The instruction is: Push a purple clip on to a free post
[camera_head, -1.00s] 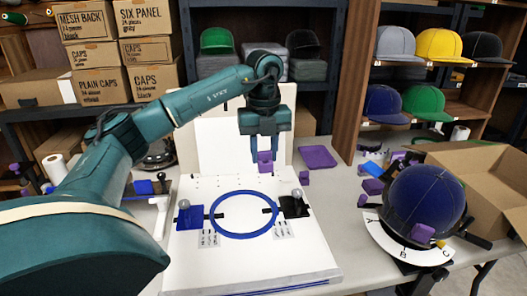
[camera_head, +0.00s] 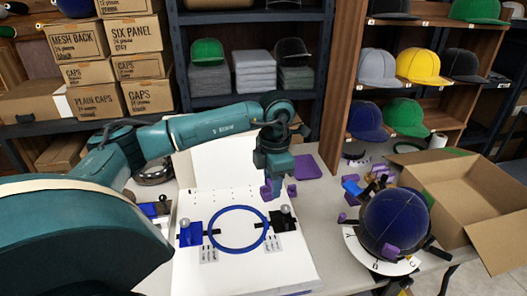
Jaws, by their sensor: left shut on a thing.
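My left gripper (camera_head: 273,186) points down over the back right of the white board and is shut on a purple clip (camera_head: 266,193). The clip is low, close to the board's surface; I cannot tell if it touches a post. A row of small posts (camera_head: 215,195) runs along the back of the white board (camera_head: 205,276). The blue ring (camera_head: 211,237) lies on the board between a blue block and a black block. Other purple clips lie on the table at the right, and one purple clip (camera_head: 391,250) sits on the dark blue cap. My right gripper is not in view.
A dark blue cap (camera_head: 396,220) stands on a round holder at the right. A purple mat (camera_head: 307,168) lies behind the board. An open cardboard box (camera_head: 480,233) is at the far right. Shelves with caps and stacked boxes (camera_head: 85,75) fill the back.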

